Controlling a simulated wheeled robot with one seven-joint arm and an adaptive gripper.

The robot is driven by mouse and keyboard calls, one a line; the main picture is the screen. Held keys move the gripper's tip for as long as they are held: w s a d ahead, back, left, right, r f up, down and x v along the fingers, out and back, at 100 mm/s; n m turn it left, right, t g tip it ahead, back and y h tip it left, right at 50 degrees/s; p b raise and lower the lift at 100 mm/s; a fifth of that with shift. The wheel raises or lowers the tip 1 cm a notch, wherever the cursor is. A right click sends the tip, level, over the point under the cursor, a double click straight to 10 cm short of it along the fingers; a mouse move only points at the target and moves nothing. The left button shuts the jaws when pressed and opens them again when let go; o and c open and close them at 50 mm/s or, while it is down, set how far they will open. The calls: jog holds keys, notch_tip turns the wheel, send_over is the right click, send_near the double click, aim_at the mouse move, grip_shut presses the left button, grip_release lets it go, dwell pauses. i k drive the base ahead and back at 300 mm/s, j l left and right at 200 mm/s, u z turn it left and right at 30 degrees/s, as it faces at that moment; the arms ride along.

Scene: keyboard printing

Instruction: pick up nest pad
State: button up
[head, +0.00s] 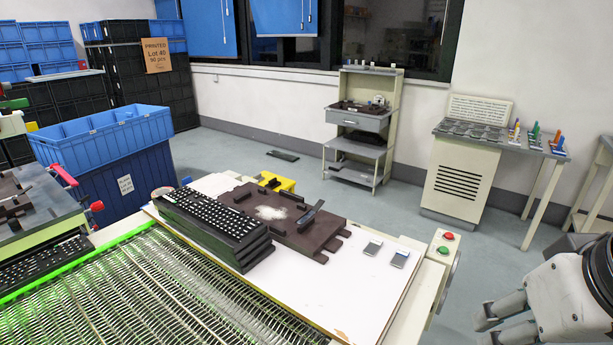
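My gripper (488,328) is at the lower right of the head view, partly cut off by the frame. Its two fingers are apart with nothing seen between them. It is to the right of the white-topped table and well away from the items on it. I cannot tell for sure which item is the nest pad. A flat dark pad-like piece (283,155) lies on the floor near the back wall.
Stacked black keyboards (215,225) stand on the white table board (345,285) beside a wire conveyor (170,295). Blue crates (105,135) stand at left. A shelf cart (362,125) and a beige cabinet (462,180) stand at the back. Grey floor is open between.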

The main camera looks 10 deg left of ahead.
aim_at(258, 178)
jog(key=i+l+z, duration=0.85)
jog(key=i+z, duration=0.2)
jog(key=i, duration=0.3)
jog(key=i+z, duration=0.35)
jog(key=i, duration=0.15)
jog(key=i+u, duration=0.2)
jog(key=i, duration=0.4)
jog(key=i+l+u, duration=0.15)
jog(key=i, duration=0.5)
jog(key=i+l+u, duration=0.2)
jog(key=i, duration=0.4)
jog(key=i+j+u, duration=0.2)
jog(key=i+u, duration=0.25)
jog(key=i+j+u, duration=0.1)
jog(key=i+u, duration=0.2)
jog(key=u, duration=0.15)
jog(key=i+l+u, duration=0.1)
jog(key=i+u, duration=0.35)
jog(key=i+l+u, duration=0.2)
jog(key=i+u, duration=0.15)
jog(key=u, duration=0.15)
jog(key=i+j+u, duration=0.25)
jog(key=i+u, duration=0.2)
jog(key=i, duration=0.35)
jog(key=i+u, duration=0.45)
jog(key=i, duration=0.35)
jog(key=i+j+z, duration=0.2)
jog(key=i, duration=0.35)
jog(key=i+j+z, duration=0.15)
jog(key=i+j, duration=0.35)
